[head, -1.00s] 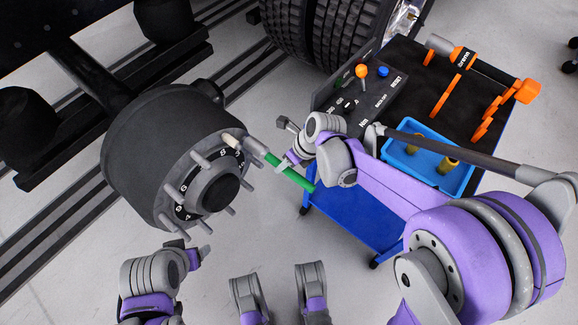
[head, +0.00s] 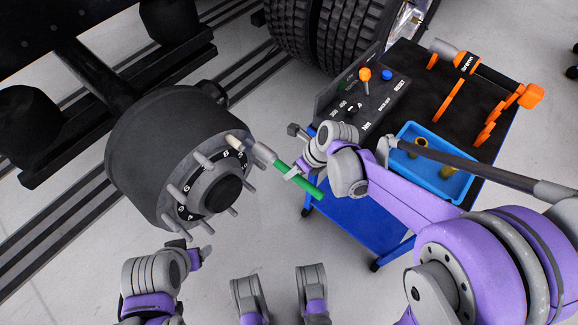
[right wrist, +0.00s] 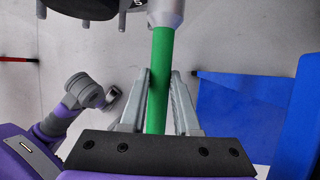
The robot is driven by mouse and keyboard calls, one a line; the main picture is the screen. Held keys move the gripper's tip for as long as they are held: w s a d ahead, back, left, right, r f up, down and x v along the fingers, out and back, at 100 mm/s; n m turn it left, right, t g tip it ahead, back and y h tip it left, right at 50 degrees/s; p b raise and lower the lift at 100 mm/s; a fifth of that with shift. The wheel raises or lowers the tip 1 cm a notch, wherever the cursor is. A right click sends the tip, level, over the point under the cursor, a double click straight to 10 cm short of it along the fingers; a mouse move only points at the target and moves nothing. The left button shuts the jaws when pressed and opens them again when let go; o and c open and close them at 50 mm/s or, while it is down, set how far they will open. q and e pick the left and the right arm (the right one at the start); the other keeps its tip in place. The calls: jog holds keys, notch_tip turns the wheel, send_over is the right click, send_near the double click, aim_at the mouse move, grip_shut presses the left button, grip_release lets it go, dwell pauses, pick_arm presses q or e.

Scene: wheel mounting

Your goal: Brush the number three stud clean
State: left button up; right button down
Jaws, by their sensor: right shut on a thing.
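The grey wheel hub (head: 145,150) stands at the left in the head view, with several studs around a numbered ring (head: 188,190). The digits are too small to read surely. My right gripper (head: 293,172) is shut on the green handle of a brush (head: 309,187). The brush's grey collar and pale tip point at the hub's upper right stud, which the tip hides; contact cannot be told. In the right wrist view the green handle (right wrist: 159,85) runs between the fingers. My left gripper (head: 190,257) hangs below the hub, its jaws unclear.
A blue cart (head: 350,232) stands at the right, with a torque control box (head: 375,105), a blue tray (head: 461,186) holding brass-coloured sockets, and an orange-and-black tool (head: 467,62). A large tyre (head: 318,35) is behind. Floor between hub and cart is clear.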

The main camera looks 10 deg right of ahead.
aim_at(317, 191)
jog(key=shift+s+d, duration=0.25)
jog(key=shift+s, duration=0.1)
jog(key=shift+s+d, duration=0.1)
jog(key=shift+s+d, duration=0.8)
jog(key=shift+s, duration=0.25)
jog(key=shift+s+d+p, duration=0.2)
jog(key=shift+s+d, duration=0.6)
jog(key=shift+s, duration=0.2)
jog(key=shift+s+d+p, duration=0.2)
jog(key=shift+s+d, duration=0.55)
jog(key=shift+s, duration=0.2)
